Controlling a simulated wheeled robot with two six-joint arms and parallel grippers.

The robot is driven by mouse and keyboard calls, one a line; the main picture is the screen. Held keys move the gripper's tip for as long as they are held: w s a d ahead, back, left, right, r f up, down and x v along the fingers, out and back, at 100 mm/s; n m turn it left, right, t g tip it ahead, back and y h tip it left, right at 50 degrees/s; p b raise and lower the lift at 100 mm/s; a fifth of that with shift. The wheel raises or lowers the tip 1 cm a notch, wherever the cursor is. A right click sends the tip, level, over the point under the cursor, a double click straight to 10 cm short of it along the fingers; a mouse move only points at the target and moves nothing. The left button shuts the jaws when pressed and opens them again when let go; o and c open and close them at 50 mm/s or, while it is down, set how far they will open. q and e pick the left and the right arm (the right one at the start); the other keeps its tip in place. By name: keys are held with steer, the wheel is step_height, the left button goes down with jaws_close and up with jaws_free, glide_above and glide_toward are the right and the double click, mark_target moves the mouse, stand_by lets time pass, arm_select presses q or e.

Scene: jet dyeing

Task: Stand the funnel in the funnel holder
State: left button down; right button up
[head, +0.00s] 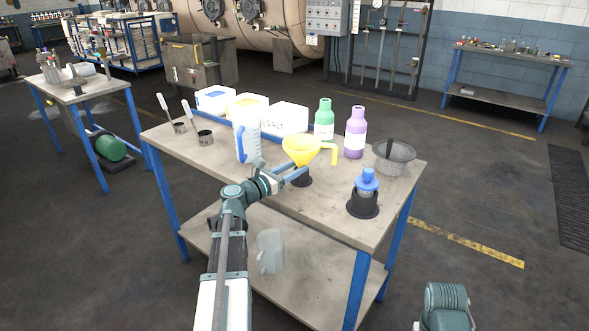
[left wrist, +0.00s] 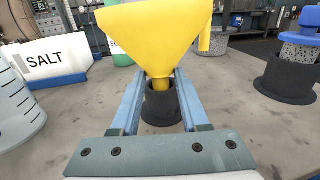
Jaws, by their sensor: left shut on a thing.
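The yellow funnel (head: 301,149) is upright, with its wide mouth up and a side handle to the right. My left gripper (head: 297,174) is shut on its lower part. In the left wrist view the funnel (left wrist: 158,35) rises between the two blue fingers (left wrist: 157,88). A black round holder (head: 302,179) stands on the table directly under the funnel; it also shows in the left wrist view (left wrist: 161,108). The funnel's tip is at the holder's opening; I cannot tell how far it is inside.
A blue-topped piece (head: 367,181) stands in another black base (head: 362,207) at the right. A mesh basket (head: 393,158), purple bottle (head: 355,138), green bottle (head: 324,122), salt box (head: 289,118) and jug (head: 246,143) stand around the funnel. The table front (head: 330,220) is clear.

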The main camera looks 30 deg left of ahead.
arm_select(q)
steer(key=shift+f, duration=0.25)
steer(key=shift+f+b, duration=0.15)
steer(key=shift+b, duration=0.2)
steer(key=shift+c, duration=1.6)
jaws_free()
